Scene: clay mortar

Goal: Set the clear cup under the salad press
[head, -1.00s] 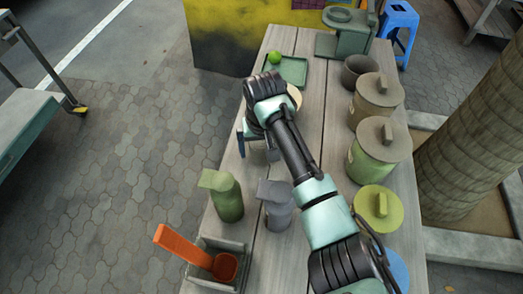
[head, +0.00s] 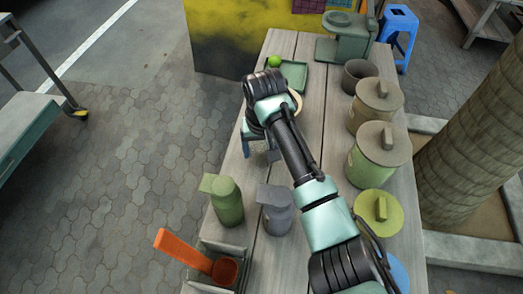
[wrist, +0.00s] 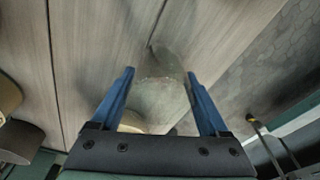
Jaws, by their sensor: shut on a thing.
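My gripper (wrist: 160,74) has its two blue fingers on either side of the clear cup (wrist: 160,95) and is shut on it in the wrist view. The cup is see-through, with wood planks showing behind it. I cannot tell whether its base touches the table. In the head view, my gripper (head: 259,146) is over the left side of the table, largely behind my arm, and I cannot make out the cup there. The salad press (head: 349,40), grey-green with a round top part, stands at the far right end of the table.
A green tray (head: 296,74) with a lime (head: 274,62) lies beyond my gripper. A dark bowl (head: 358,72) and lidded canisters (head: 378,150) line the right side. Bare planks (head: 325,110) lie mid-table.

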